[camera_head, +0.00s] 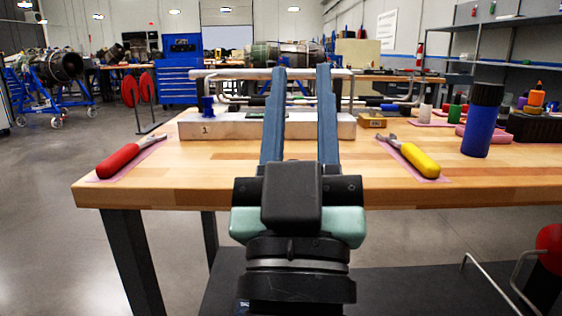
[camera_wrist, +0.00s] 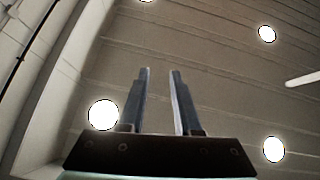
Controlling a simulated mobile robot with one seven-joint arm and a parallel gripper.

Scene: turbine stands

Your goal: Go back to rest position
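My gripper (camera_head: 300,72) is raised in front of the wooden workbench (camera_head: 240,179) in the head view, its two blue-grey fingers pointing up and away. The fingers stand apart with nothing between them. In the wrist view my gripper (camera_wrist: 160,72) also shows a clear gap between its fingers, against the ceiling and its round lamps. The fingers cover part of the metal fixture (camera_head: 200,128) on the bench.
A red-handled tool (camera_head: 118,160) lies on the bench at left, a yellow-handled tool (camera_head: 420,159) at right. A blue bottle (camera_head: 481,122) with a black cap stands near the right. Shelves (camera_head: 515,65) stand far right. Open floor (camera_head: 45,220) lies left of the bench.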

